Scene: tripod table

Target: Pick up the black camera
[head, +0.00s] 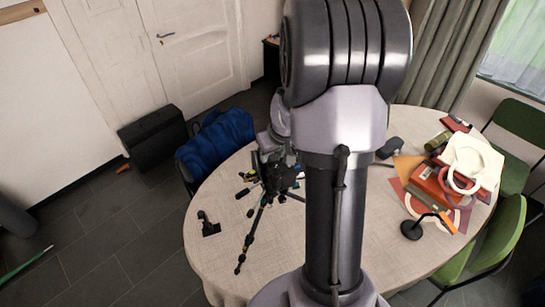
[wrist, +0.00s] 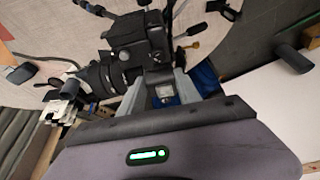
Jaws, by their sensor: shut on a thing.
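The black camera (wrist: 127,38) fills the upper middle of the wrist view, its lens (wrist: 100,80) pointing to the left. My gripper (wrist: 158,88) is shut on the camera, with a grey finger on each side of its lower part. In the head view the camera (head: 281,176) is a dark shape over the left part of the table, partly hidden by my arm. A black tripod (head: 254,226) lies or stands spread below it. I cannot tell whether the camera touches the tripod.
The round table (head: 215,268) has a pale cloth. A small black item (head: 208,225) lies at its left. Books and papers (head: 436,183) and a black lamp-like object (head: 412,229) are at the right. A chair with a blue cloth (head: 215,142) and green chairs (head: 503,232) stand around it.

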